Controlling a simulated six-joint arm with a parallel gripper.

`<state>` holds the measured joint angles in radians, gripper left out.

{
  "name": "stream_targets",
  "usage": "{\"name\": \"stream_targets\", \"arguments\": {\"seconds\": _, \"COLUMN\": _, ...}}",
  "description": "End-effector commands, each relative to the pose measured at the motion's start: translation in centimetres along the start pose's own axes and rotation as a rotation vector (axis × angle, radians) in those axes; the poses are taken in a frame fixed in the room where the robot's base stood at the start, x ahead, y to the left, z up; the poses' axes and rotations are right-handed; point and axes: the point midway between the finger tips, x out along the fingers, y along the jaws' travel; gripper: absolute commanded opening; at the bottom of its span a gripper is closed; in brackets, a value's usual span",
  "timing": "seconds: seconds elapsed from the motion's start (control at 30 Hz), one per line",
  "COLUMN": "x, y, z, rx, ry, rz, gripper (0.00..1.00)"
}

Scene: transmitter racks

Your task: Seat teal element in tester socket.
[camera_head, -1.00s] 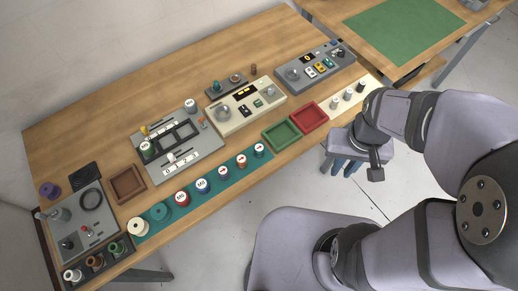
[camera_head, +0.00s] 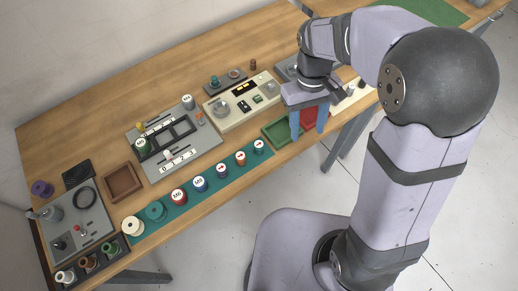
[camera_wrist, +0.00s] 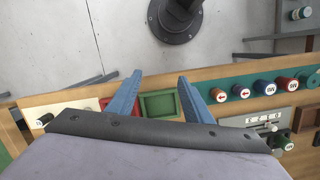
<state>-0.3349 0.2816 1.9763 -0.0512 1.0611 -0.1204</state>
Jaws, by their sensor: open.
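A teal spool-shaped element (camera_head: 155,211) stands at the left end of the teal strip, beside a cream spool, in the head view. A cream instrument (camera_head: 240,107) with a round feature and lit display stands mid-table; a grey unit (camera_head: 80,222) with a dark ring is at the far left. I cannot tell which carries the tester socket. My gripper (camera_head: 308,122) has its blue fingers apart and empty, pointing down near the red tray, far right of the teal element.
The green tray (camera_head: 281,133) and the red tray (camera_head: 310,118) lie by the front edge, the red one partly hidden by my gripper. Several labelled spools stand along the teal strip (camera_head: 190,205). A brown tray (camera_head: 123,180) and a grey slotted panel (camera_head: 172,138) are farther left.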

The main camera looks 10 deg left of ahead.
Motion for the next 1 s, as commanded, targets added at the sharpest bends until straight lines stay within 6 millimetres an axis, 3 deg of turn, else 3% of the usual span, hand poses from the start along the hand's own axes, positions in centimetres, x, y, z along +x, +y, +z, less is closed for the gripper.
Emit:
{"name": "stream_targets", "arguments": {"seconds": 0.03, "x": 0.8, "y": -1.4, "z": -1.9, "rx": -0.069, "ry": -0.025, "rz": 0.014, "gripper": 0.46}}
{"name": "stream_targets", "arguments": {"seconds": 0.2, "x": 1.8, "y": -6.0, "z": -6.3, "rx": -0.265, "ry": -0.102, "rz": 0.059, "gripper": 0.46}}
{"name": "stream_targets", "arguments": {"seconds": 0.5, "x": 3.4, "y": -12.2, "z": -9.8, "rx": -0.474, "ry": -0.189, "rz": 0.121, "gripper": 0.46}}
{"name": "stream_targets", "arguments": {"seconds": 0.7, "x": 3.6, "y": -13.4, "z": -10.2, "rx": -0.510, "ry": -0.203, "rz": 0.132, "gripper": 0.46}}
{"name": "stream_targets", "arguments": {"seconds": 1.0, "x": 5.0, "y": -13.0, "z": -9.8, "rx": -0.508, "ry": -0.205, "rz": 0.132, "gripper": 0.46}}
